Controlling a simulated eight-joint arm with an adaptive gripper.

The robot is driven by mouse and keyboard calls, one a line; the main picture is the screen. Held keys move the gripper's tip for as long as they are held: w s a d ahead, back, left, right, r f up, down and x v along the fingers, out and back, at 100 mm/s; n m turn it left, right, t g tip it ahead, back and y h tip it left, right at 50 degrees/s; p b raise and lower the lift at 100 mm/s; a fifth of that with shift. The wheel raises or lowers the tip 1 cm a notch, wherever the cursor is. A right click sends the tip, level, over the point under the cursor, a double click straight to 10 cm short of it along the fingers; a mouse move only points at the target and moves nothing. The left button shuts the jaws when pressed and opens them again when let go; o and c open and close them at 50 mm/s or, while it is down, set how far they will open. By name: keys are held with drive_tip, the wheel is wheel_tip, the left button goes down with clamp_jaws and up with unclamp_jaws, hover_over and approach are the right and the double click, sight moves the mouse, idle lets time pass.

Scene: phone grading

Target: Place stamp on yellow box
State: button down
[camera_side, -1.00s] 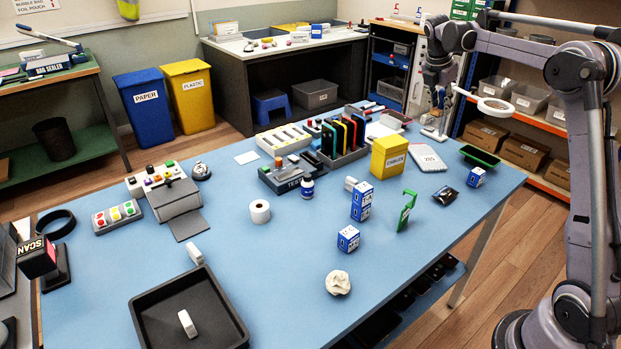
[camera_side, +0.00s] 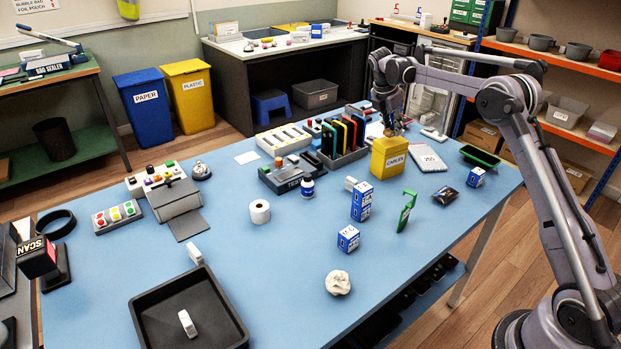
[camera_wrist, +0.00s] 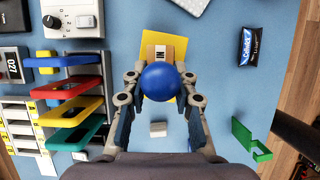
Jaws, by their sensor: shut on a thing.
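The stamp has a round blue knob and a wooden base with a small black-and-white label. My gripper (camera_wrist: 159,88) is shut on the stamp, with a finger on each side of the knob. In the side view my gripper (camera_side: 391,128) is right over the yellow box. The stamp is mostly hidden there, and I cannot tell whether its base touches the box top.
A green upright piece (camera_side: 406,211) and stacked blue boxes (camera_side: 361,201) stand in front. Open table lies between these.

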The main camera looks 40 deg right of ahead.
drive_tip(key=shift+f, duration=1)
drive_tip(key=shift+f, duration=0.2)
drive_tip(key=c, duration=1.1)
unclamp_jaws()
drive_tip(key=shift+o, duration=0.2)
drive_tip(key=shift+r, duration=0.15)
